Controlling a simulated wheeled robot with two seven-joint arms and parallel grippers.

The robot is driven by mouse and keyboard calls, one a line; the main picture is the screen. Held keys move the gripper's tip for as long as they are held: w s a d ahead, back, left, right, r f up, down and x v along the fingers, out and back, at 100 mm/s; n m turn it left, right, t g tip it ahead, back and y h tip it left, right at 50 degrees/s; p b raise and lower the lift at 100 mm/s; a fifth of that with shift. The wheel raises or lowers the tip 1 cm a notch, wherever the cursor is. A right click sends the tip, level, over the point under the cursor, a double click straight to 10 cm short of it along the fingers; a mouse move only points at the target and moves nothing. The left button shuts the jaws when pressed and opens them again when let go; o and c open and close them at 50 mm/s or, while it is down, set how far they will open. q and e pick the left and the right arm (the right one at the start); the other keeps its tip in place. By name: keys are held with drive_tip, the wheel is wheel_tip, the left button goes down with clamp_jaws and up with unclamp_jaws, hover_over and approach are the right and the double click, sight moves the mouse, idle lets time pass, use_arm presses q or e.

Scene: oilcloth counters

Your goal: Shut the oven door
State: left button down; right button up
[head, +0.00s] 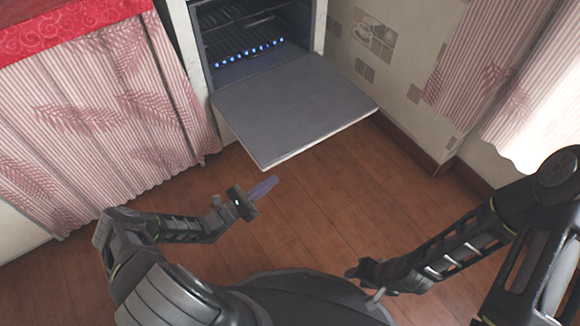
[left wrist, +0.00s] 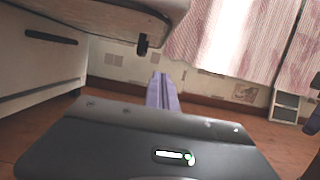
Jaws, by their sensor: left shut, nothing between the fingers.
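The oven door (head: 290,105) is folded down open, lying roughly level in front of the lit oven cavity (head: 240,40). In the left wrist view the door's underside (left wrist: 100,12) hangs at the upper left, with a small dark fitting at its edge. My left gripper (head: 264,187) is just off the door's front left corner, its purple fingers shut and empty. In the left wrist view the fingertips (left wrist: 162,85) are lower than the door, apart from it. My right gripper (head: 360,270) is low, away from the door; its fingers are too small to read.
A striped curtain (head: 100,120) hangs under a red oilcloth counter (head: 70,28) left of the oven. A tiled wall (head: 390,50) and another curtain (head: 500,60) are at right. The wooden floor (head: 310,210) before the door is clear. A pale panel (left wrist: 40,55) shows below the door.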

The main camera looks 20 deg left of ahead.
use_arm(q)
drive_tip(key=shift+d, duration=0.1)
drive_tip(key=w+d+r+b, duration=0.2)
drive_tip(key=w+d+r, duration=0.4)
drive_tip(key=w, duration=0.1)
drive_tip(key=shift+w+r, duration=0.2)
drive_tip(key=shift+r, duration=0.05)
idle(0.4)
drive_tip(key=shift+d+r, duration=0.1)
drive_tip(key=shift+r, duration=0.05)
